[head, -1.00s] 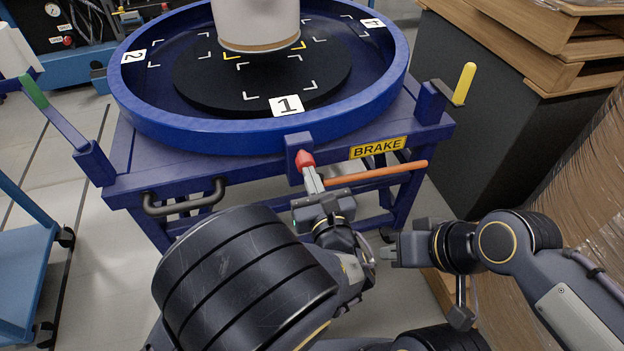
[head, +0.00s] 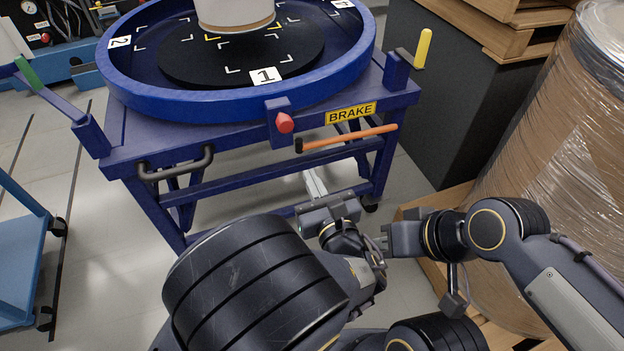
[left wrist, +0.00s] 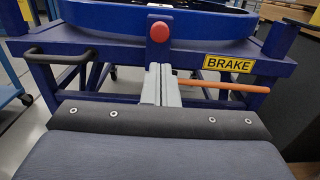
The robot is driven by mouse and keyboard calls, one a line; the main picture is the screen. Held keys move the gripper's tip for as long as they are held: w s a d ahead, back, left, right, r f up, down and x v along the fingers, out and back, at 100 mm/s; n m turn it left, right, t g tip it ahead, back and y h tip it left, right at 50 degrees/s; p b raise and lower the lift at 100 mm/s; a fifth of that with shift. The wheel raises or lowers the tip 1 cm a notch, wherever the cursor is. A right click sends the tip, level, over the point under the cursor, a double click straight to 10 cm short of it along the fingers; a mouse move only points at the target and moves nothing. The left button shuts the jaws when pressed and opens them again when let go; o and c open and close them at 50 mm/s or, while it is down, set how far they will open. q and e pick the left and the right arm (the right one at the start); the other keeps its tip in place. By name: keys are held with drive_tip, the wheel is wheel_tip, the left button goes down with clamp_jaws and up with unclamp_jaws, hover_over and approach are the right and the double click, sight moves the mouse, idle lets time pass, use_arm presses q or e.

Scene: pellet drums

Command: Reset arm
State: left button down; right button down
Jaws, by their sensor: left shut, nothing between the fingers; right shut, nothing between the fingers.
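My left gripper (head: 315,184) is shut and empty, below and in front of the blue turntable cart (head: 240,178). In the left wrist view its closed fingers (left wrist: 161,84) point at the cart, below the red knob (left wrist: 159,31). The red knob (head: 284,123) on the cart's front is clear of the fingers. The orange brake lever (head: 350,138) lies to the right of the knob under the BRAKE label (head: 351,113). My right gripper (head: 384,241) is shut and empty, just right of my left wrist, pointing left.
A white drum (head: 235,12) stands on the turntable's black disc (head: 190,63), beside marker 1 (head: 267,76). A wrapped drum (head: 560,130) on a pallet stands close to my right arm. A dark box (head: 440,100) is behind it. A blue trolley (head: 22,262) is at left.

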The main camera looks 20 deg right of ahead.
idle(0.3)
use_arm(q)
drive_tip(key=w+a+n+g+y, duration=0.3)
drive_tip(key=a+n+g+y, duration=0.55)
drive_tip(key=a, duration=0.95)
drive_tip(key=s+a+f+n+g+h, duration=0.2)
drive_tip(key=s+a+n+g+h, duration=0.55)
drive_tip(key=s+a+n, duration=0.75)
drive_tip(key=s+r+n+t+h, duration=0.3)
drive_tip(key=s+n+h, duration=0.25)
drive_tip(key=n, duration=0.75)
wheel_tip(320, 180, up, 20)
drive_tip(key=p, duration=1.9)
drive_tip(key=shift+w+a+t, duration=0.3)
